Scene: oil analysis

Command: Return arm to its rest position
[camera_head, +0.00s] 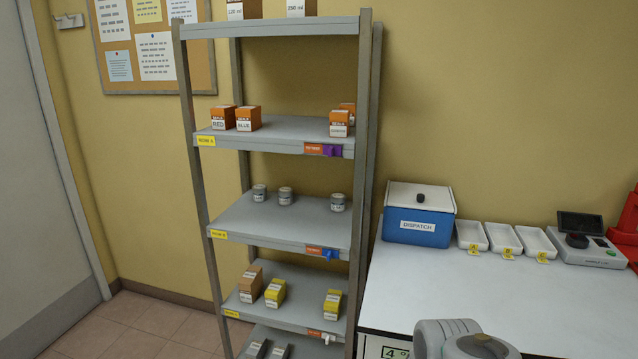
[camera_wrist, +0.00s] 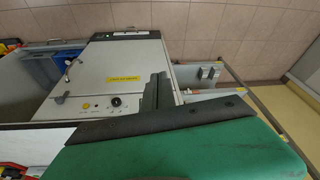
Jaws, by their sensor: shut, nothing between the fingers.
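My gripper (camera_wrist: 157,85) shows in the wrist view as dark fingers close together near the middle. It is shut and holds nothing. In the head view only a rounded light-grey part of my arm shows at the bottom edge, right of centre, in front of the white bench (camera_head: 440,290). The gripper itself cannot be seen there.
A grey shelf rack (camera_head: 285,238) with boxes and small tins stands left of the bench. A blue dispatch box (camera_head: 418,232), white trays (camera_head: 503,238) and a small instrument (camera_head: 585,250) stand along the bench's back. A light-grey cabinet (camera_wrist: 118,75) shows in the wrist view.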

